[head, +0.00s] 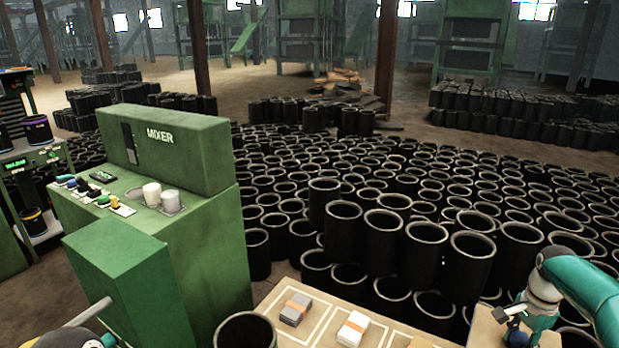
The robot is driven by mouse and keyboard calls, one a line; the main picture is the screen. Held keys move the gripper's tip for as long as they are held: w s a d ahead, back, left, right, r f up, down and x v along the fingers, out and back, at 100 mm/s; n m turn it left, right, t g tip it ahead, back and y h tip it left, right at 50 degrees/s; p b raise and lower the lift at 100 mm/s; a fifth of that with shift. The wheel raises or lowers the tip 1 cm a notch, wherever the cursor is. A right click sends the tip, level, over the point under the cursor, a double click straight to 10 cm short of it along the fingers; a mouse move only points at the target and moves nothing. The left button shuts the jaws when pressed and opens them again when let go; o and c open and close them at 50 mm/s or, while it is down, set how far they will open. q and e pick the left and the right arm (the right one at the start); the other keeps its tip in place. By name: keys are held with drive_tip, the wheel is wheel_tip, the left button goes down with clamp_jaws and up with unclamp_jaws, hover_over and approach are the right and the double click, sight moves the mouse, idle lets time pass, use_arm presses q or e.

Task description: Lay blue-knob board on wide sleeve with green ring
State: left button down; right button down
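Small boards with coloured knobs lie in a row on the green mixer's top. The blue-knob board (65,180) is at the row's left end; it is small and partly unclear. No sleeve with a green ring can be made out. A black sleeve with a purple ring (37,128) and one with a yellow ring (33,221) stand in a rack at the left. My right gripper (503,314) is low at the right; whether its fingers are open is unclear.
The green mixer (165,150) and its lower box (125,275) fill the left. A wooden table (317,335) at the bottom carries a grey block (295,310) and a white block (353,329), both orange-banded. A black sleeve (245,332) stands beside it. Many black sleeves crowd the floor behind.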

drive_tip(key=shift+n, duration=0.5)
drive_tip(key=a+r, duration=0.1)
drive_tip(key=w+a, duration=0.1)
drive_tip(key=a, duration=0.1)
drive_tip(key=a+r+p, duration=0.1)
drive_tip(key=shift+w+a+r, duration=0.15)
drive_tip(key=shift+w+r, duration=0.15)
drive_tip(key=shift+r, duration=0.05)
drive_tip(key=s+a+r+n+p, duration=0.1)
drive_tip(key=a+n+p, duration=0.15)
drive_tip(key=a, duration=0.85)
drive_tip(key=s+a+f+n, duration=0.5)
drive_tip(key=a+n, duration=0.5)
drive_tip(key=n, duration=0.2)
drive_tip(key=shift+s+a+f+p, duration=0.3)
drive_tip(key=shift+s+a+f, duration=0.1)
drive_tip(key=shift+s, duration=0.4)
drive_tip(key=shift+s, duration=0.1)
